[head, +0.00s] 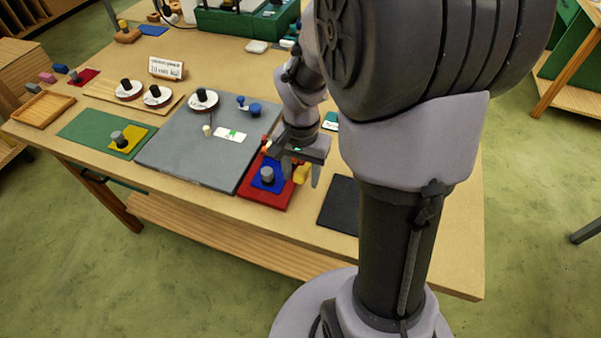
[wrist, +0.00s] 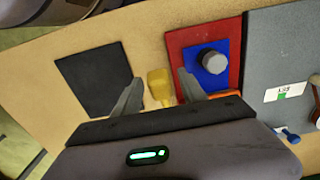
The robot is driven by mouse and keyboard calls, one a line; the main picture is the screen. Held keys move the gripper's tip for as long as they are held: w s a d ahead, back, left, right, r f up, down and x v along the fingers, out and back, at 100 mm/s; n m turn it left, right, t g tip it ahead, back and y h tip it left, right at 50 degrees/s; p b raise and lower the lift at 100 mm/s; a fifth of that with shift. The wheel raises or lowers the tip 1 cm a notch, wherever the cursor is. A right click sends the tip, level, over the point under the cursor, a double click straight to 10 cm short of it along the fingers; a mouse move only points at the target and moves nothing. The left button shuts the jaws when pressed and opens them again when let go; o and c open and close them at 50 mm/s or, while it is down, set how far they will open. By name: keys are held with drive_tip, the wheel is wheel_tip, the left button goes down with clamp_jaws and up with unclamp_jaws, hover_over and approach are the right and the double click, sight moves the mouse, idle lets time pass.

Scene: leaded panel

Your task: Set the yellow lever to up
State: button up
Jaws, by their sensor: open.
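A yellow piece (wrist: 160,84) with a wider block-like end shows between the fingers of my gripper (wrist: 158,78) in the wrist view. It is the only yellow handle-like thing near the gripper, but its base is hidden and I cannot tell its position. In the head view the yellow piece (head: 302,173) shows beside the right edge of a red plate (head: 264,200). My gripper (head: 300,170) points down there with its fingers apart. A gap seems to show on each side of the yellow piece; contact cannot be told.
The red plate carries a blue square (head: 258,181) with a grey knob (head: 267,174). A grey panel (head: 190,150) with a blue lever (head: 250,106) lies left. A black mat (head: 340,204) lies right. A green plate (head: 85,130) with a yellow square lies farther left.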

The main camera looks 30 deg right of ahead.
drive_tip(key=shift+c, duration=0.4)
clamp_jaws()
idle(0.9)
